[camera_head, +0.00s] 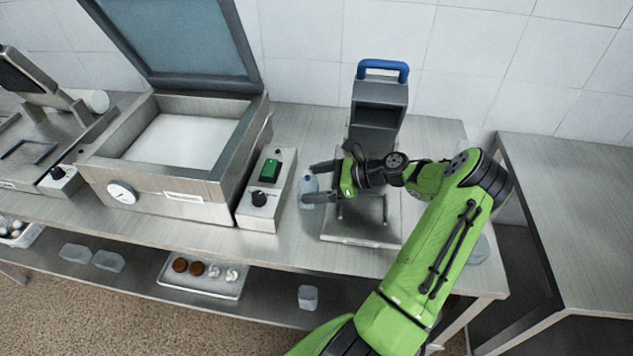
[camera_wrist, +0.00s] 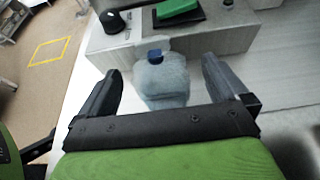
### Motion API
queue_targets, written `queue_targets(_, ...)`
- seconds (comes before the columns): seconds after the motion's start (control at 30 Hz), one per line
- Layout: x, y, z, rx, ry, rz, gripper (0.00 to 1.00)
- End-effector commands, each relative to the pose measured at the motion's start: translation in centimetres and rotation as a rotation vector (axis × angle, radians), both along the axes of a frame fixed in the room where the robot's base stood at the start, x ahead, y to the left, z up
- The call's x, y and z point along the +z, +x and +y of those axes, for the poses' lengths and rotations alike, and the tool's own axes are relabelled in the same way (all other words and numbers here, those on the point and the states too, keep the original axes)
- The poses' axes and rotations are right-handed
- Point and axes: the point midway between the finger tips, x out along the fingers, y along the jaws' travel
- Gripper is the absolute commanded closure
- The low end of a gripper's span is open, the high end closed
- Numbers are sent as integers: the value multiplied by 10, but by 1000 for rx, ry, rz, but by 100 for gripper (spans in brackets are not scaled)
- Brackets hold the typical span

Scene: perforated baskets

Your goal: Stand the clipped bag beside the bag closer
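The clipped bag (camera_head: 308,191) is a small, pale translucent bag with a blue clip at its top. It stands on the steel table left of the bag closer, next to the control box. In the wrist view, the bag (camera_wrist: 164,85) and its blue clip (camera_wrist: 155,55) show clearly between my fingers. My gripper (camera_head: 309,185) is open, with one finger on each side of the bag and visible gaps in the wrist view (camera_wrist: 161,68). The bag closer (camera_head: 380,94) is a grey device with a blue handle on a flat base, partly hidden by my arm.
A control box (camera_head: 267,189) with a green switch stands left of the bag, beside a large open-lidded machine (camera_head: 163,203). Another pale bag (camera_head: 479,250) is right of my arm. The lower shelf holds a tray (camera_head: 207,284) and several pale bags. A separate table (camera_head: 575,225) stands right.

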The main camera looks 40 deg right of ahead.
Motion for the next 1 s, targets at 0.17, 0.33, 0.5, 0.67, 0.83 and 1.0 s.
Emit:
queue_targets(0.17,3,0,0,1,-1,-1,0)
queue_targets(0.33,16,-23,-19,-6,-2,0,0)
queue_targets(0.5,35,-58,-46,-6,-2,-2,0)
queue_targets(0.67,46,-80,-62,-4,-1,-2,0)
queue_targets(0.83,49,-89,-68,1,0,0,0)
queue_targets(1.0,58,-69,-41,117,-103,31,0)
